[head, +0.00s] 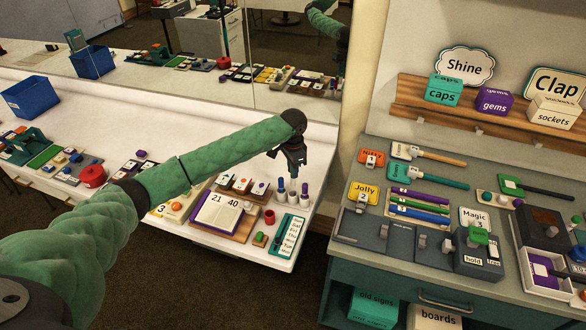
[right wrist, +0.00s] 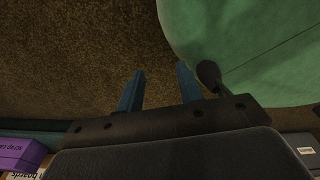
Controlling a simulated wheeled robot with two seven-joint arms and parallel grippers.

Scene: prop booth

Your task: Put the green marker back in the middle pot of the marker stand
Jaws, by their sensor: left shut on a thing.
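The marker stand (head: 304,200), with a row of small white pots, stands near the right end of the white counter in the head view. Blue and purple marker tops show at the left and right pots. My left gripper (head: 293,167) points down just above the middle pot (head: 293,199). It is shut on a slim thing, seemingly the green marker, but its colour is too dark and small to be sure. Whether its lower end is inside the pot cannot be told. My right gripper (right wrist: 160,82) shows in the right wrist view, fingers apart and empty, over brown carpet.
A mirror (head: 290,50) backs the counter. A crowded grey workbench (head: 380,150) stands right, across a gap.

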